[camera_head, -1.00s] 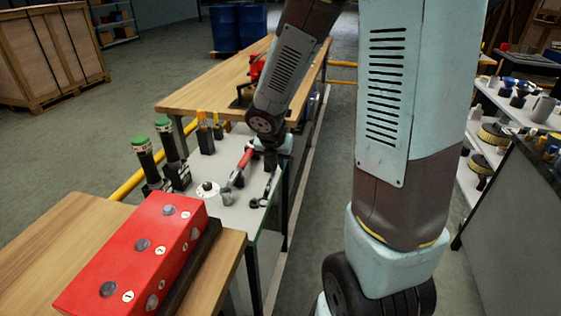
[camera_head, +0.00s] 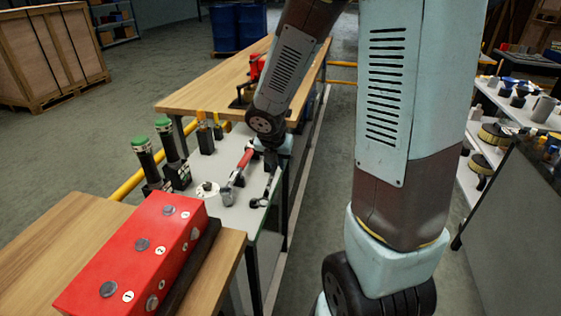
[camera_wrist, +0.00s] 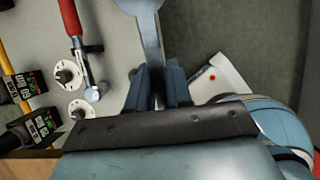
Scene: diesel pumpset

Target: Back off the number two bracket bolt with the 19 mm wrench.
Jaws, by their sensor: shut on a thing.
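My gripper (camera_wrist: 157,88) points down over the grey bench. In the wrist view its fingers are shut on the grey shaft of a wrench (camera_wrist: 152,40), which widens toward the top edge. No size mark is readable. In the head view, a dark-ended wrench (camera_head: 264,190) shows below my gripper (camera_head: 270,160). The red bracket block (camera_head: 135,262) sits at front left on a wooden bench. Grey bolt heads stand along its top beside small round number labels. The middle bolt (camera_head: 142,244) has a label that looks like 2. My gripper is well apart from the block.
A red-handled ratchet-like tool (camera_head: 240,170) lies left of my gripper. Green-capped black cylinders (camera_head: 146,158) stand at the bench's left side. A white round part (camera_head: 207,189) lies between. A loaded shelf (camera_head: 510,120) stands at right.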

